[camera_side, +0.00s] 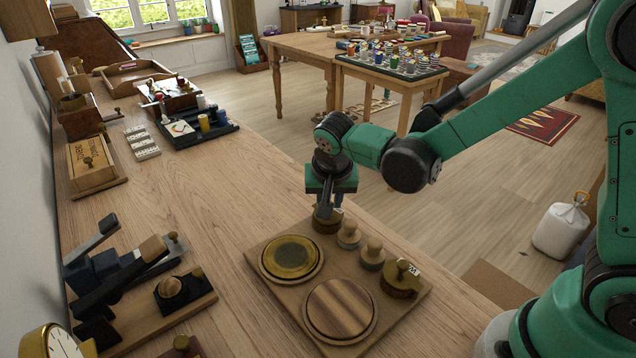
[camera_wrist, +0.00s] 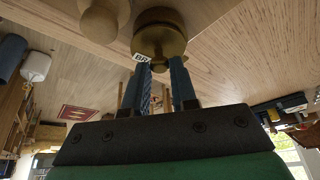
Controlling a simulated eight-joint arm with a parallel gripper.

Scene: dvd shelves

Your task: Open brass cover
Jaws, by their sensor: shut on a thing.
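A wooden board (camera_side: 386,331) lies on the bench and carries several round pieces. A brass-coloured round cover (camera_side: 327,224) with a small white tag stands at its far edge. It also shows in the wrist view (camera_wrist: 160,38), where the tag's print is only partly readable. My gripper (camera_side: 325,208) points down over this cover. In the wrist view, the two blue fingers of my gripper (camera_wrist: 160,72) reach to the cover and are shut on its top part, which they partly hide. The cover looks seated on the board.
A brass disc (camera_side: 290,257) and a wooden disc (camera_side: 340,309) lie left of the knobs. Two wooden knobs (camera_side: 348,235) (camera_side: 372,254) and another tagged brass piece (camera_side: 400,281) stand in a row beside the held cover. A lever device (camera_side: 120,272) is at left. The bench middle is clear.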

